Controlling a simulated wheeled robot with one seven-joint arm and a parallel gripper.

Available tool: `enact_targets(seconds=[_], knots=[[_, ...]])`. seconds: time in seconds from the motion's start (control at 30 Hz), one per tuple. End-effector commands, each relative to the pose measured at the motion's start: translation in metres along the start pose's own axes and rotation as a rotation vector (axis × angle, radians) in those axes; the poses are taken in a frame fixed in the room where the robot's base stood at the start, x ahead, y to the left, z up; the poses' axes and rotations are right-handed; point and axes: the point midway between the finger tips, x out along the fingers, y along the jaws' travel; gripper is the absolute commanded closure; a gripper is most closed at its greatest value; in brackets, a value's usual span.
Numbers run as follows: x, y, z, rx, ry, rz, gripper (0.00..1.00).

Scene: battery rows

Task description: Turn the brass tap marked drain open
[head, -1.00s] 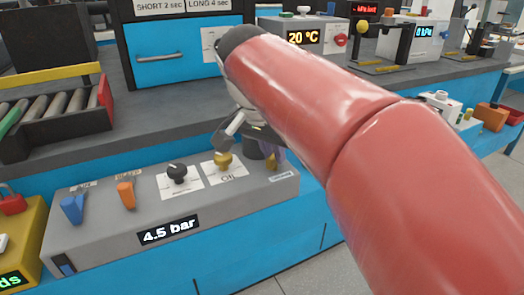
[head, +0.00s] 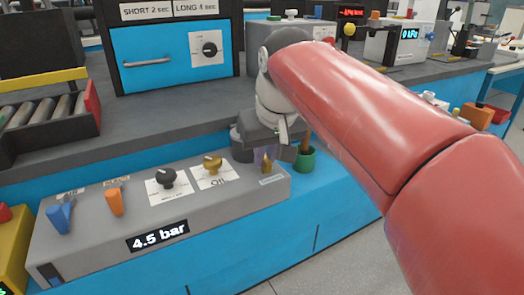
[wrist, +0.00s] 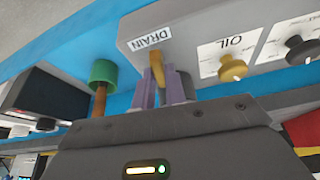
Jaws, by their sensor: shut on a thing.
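The small brass drain tap (head: 266,164) stands at the right end of the grey panel, behind the DRAIN label. In the wrist view the brass tap (wrist: 157,66) is a narrow handle between two purple fingers, beside the white DRAIN label (wrist: 150,39). My gripper (wrist: 161,80) is shut on this handle. In the head view my gripper (head: 269,155) is above the panel's right end, and my arm comes in from the right. The fingers hide part of the tap, so its exact turn angle is hard to tell.
A brass OIL knob (head: 212,163), a black knob (head: 166,178), an orange tap (head: 115,201) and a blue tap (head: 59,217) share the panel. A 4.5 bar display (head: 157,236) is on its front. A green cylinder (head: 304,160) stands close to the gripper's right.

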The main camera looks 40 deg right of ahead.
Motion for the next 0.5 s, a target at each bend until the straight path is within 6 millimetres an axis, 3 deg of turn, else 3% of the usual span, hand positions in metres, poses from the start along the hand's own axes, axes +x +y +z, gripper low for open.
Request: enact_targets(seconds=[0.5], knots=[[-0.0011,0.0009,-0.0007,-0.141,0.002,-0.057,1.0]])
